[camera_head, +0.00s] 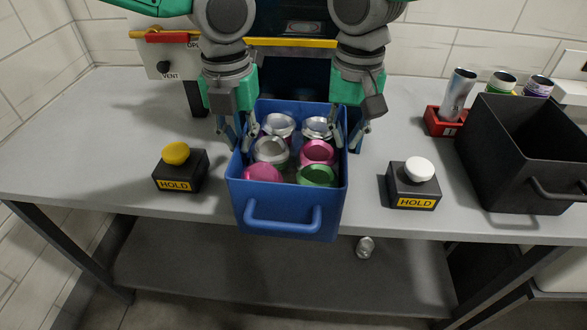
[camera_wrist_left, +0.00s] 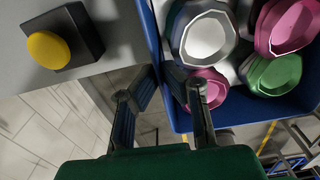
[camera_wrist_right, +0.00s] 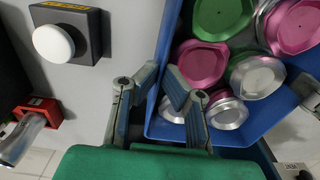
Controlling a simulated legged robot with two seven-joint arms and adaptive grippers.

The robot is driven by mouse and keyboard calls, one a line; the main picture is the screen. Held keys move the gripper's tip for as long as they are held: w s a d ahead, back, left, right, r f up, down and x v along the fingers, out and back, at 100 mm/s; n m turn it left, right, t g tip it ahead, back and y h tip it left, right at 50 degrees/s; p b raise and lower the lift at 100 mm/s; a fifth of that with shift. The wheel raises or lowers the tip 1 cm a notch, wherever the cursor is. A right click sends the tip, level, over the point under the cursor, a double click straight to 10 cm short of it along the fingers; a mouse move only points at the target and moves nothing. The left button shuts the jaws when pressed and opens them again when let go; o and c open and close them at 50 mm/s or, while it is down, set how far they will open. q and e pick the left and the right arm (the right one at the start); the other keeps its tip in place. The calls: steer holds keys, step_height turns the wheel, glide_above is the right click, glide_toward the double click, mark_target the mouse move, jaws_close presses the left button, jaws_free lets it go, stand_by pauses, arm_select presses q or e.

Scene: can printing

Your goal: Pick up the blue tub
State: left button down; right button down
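The blue tub (camera_head: 268,190) holds several pink, green and silver cans (camera_head: 270,150). It stands at the front of the grey table, its handle facing front; I cannot tell whether its base touches the table. My left gripper (camera_head: 239,145) is at the tub's left wall, one finger inside and one outside; the left wrist view shows its fingertips (camera_wrist_left: 161,72) drawn together on the rim. My right gripper (camera_head: 350,138) is likewise at the right wall, its fingertips (camera_wrist_right: 161,75) close on the rim in the right wrist view. The fingers partly hide the rim.
Black boxes with a yellow button (camera_head: 176,153) and a white button (camera_head: 419,169) flank the tub. At right are a black bin (camera_head: 515,190) and a red holder (camera_head: 440,122) with a silver can (camera_head: 459,92). A machine stands behind. A can (camera_head: 365,247) lies below the table.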

arm_select(q)
steer(key=shift+r, duration=0.1)
arm_select(e)
steer(key=shift+r, duration=0.15)
